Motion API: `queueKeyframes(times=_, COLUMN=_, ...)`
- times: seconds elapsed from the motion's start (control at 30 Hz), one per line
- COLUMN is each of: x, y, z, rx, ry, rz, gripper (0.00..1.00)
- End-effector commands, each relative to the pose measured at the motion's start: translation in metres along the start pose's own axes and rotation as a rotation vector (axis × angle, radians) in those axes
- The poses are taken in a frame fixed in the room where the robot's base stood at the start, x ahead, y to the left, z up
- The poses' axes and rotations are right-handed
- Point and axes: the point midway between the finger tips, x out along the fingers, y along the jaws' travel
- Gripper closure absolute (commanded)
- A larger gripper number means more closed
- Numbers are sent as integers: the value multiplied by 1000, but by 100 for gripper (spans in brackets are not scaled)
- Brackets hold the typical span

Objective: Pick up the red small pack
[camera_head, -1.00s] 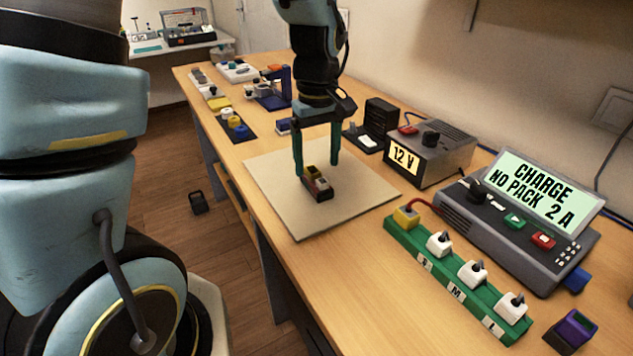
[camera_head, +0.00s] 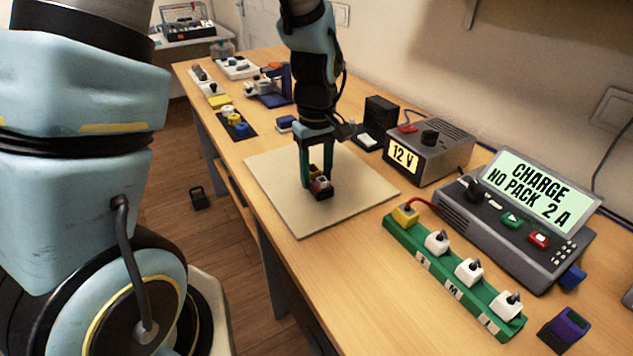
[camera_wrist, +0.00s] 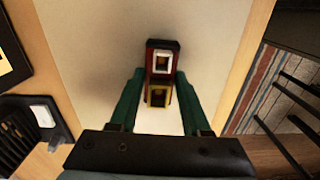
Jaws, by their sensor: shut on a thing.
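The red small pack (camera_head: 321,188) is a small dark red and black block on the beige mat (camera_head: 365,193), under my gripper. In the wrist view the pack (camera_wrist: 151,61) shows a white-framed socket on top and a yellow part at its near end. My gripper (camera_head: 318,182) points down with its green fingers on both sides of the pack. In the wrist view the fingertips (camera_wrist: 159,76) close on its sides. The pack looks low at the mat; I cannot tell whether it is touching or slightly lifted.
A green strip with white plugs (camera_head: 455,272) and a charger (camera_head: 520,222) stand at the right. A 12 V supply (camera_head: 430,150) is behind the mat. A purple block (camera_head: 567,328) lies at the near right. The mat around the pack is clear.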

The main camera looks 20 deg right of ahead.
Motion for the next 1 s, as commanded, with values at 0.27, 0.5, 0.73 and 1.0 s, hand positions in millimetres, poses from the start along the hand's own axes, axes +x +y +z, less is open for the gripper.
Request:
queueKeyframes(times=0.27, x=0, y=0, z=0, rx=0, ry=0, rz=0, gripper=95)
queueKeyframes(times=0.5, x=0, y=0, z=0, rx=0, ry=0, rz=0, gripper=100)
queueKeyframes(times=0.73, x=-5, y=1, z=0, rx=0, ry=2, rz=2, gripper=100)
queueKeyframes(times=1.0, x=-51, y=1, z=-1, rx=0, ry=4, rz=5, gripper=100)
